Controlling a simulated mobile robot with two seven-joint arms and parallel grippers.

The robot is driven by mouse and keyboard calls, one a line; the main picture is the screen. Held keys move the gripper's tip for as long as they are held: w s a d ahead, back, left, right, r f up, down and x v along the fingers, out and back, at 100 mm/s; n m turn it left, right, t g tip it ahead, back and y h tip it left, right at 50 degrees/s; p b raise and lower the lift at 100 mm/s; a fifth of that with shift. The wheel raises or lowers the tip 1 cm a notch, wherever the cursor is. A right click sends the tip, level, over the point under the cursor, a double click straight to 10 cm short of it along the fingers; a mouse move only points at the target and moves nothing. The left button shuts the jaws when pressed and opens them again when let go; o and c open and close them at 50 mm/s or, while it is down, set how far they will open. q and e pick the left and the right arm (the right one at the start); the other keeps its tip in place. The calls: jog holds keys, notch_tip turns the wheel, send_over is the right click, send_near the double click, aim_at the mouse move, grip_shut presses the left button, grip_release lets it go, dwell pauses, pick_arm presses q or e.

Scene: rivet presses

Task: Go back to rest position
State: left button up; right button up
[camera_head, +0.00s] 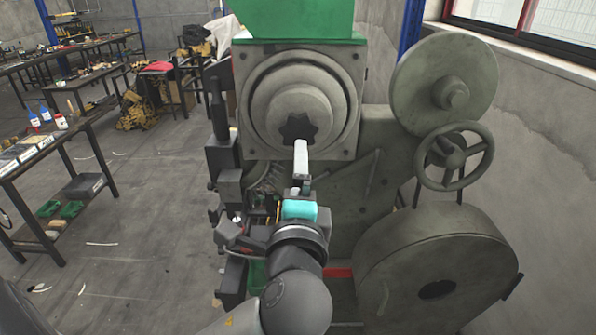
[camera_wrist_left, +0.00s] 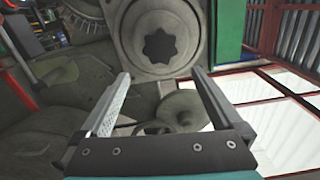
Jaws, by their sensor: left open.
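My left gripper (camera_head: 301,158) is in front of a large grey-green rivet press (camera_head: 345,190), with its fingers pointing up just below the star-shaped hole (camera_head: 299,130) in the press's round face. In the left wrist view the same gripper (camera_wrist_left: 161,74) has its two fingers spread wide apart with nothing between them. The star-shaped hole (camera_wrist_left: 159,46) shows beyond the fingertips there. Whether the fingers touch the press cannot be told. My right gripper is in neither view.
A handwheel (camera_head: 454,157) and large round covers stick out on the press's right. A workbench (camera_head: 42,150) with bottles stands at the left, and more benches stand behind. Grey floor (camera_head: 140,215) lies open between the bench and the press. A window (camera_head: 530,35) is at upper right.

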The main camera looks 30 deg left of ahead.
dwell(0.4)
pick_arm(q)
jog(key=w+d+f+g+h+b, duration=0.1)
jog(key=f+g+h+b, duration=0.15)
jog(key=f, duration=1.05)
jog(key=w+f+g+h+b, duration=0.1)
jog(key=f+b, duration=0.3)
jog(key=f, duration=0.9)
jog(key=w+d+f+g+h+b, duration=0.1)
jog(key=w+f+h+b, duration=0.15)
jog(key=f, duration=1.15)
jog(key=s+f+n+g+h+b, duration=0.1)
jog(key=s+f+g+b, duration=0.3)
jog(key=f, duration=0.7)
jog(key=s+f+n+b, duration=0.15)
jog(key=s+f, duration=0.45)
jog(key=f, duration=0.6)
jog(key=s+d+f+n+g+h+b, duration=0.1)
jog(key=s+f+n+b, duration=0.3)
jog(key=s+f, duration=0.8)
jog(key=s+d+f+n+g+h+b, duration=0.1)
jog(key=s+f+n+g+b, duration=0.3)
jog(key=s+f, duration=0.8)
jog(key=s+b, duration=0.1)
jog(key=s, duration=0.4)
jog(key=shift+s+d+g+h, duration=0.3)
jog(key=shift+d+g, duration=0.05)
jog(key=shift+d, duration=0.05)
jog(key=shift+f, duration=0.1)
